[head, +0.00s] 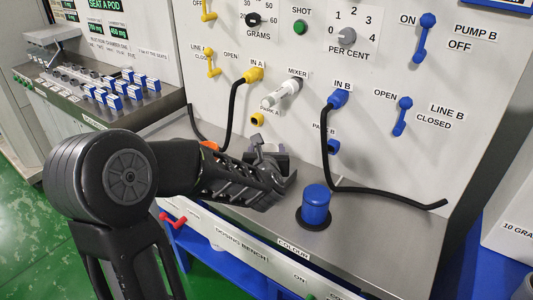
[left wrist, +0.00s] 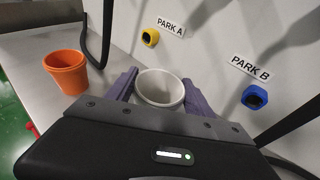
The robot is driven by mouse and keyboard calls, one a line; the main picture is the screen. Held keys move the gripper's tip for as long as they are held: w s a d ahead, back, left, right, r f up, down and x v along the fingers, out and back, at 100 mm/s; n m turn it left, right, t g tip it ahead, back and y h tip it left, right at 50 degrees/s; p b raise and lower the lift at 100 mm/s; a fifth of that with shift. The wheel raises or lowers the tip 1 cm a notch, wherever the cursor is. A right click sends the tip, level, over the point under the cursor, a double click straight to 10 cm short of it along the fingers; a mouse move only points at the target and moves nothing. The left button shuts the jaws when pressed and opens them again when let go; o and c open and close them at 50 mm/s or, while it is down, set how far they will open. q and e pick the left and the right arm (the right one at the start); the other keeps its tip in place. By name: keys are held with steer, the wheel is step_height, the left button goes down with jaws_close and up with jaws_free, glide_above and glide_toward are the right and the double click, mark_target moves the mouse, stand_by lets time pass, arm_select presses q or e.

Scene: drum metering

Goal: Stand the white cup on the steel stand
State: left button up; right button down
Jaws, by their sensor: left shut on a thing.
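The white cup (left wrist: 172,88) shows in the left wrist view, upright as far as I can tell, its open rim facing the camera. My left gripper (left wrist: 160,92) has one purple-grey finger on each side of the cup and is shut on it. In the head view the left gripper (head: 266,152) is over the bench, below the mixer nozzle (head: 284,92); the cup cannot be made out there. I cannot make out the steel stand in either view; the arm and gripper may hide it. My right gripper is in neither view.
An orange cup (left wrist: 65,72) stands on the bench to the left, mostly hidden in the head view (head: 209,146). A blue cylinder (head: 316,204) stands on the bench right of the gripper. Black hoses hang from the panel. Bare bench (head: 390,225) lies further right.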

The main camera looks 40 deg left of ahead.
arm_select(q)
steer(key=shift+f, duration=0.4)
steer(key=shift+f+b, duration=0.15)
steer(key=shift+b, duration=0.2)
steer(key=o, duration=1.5)
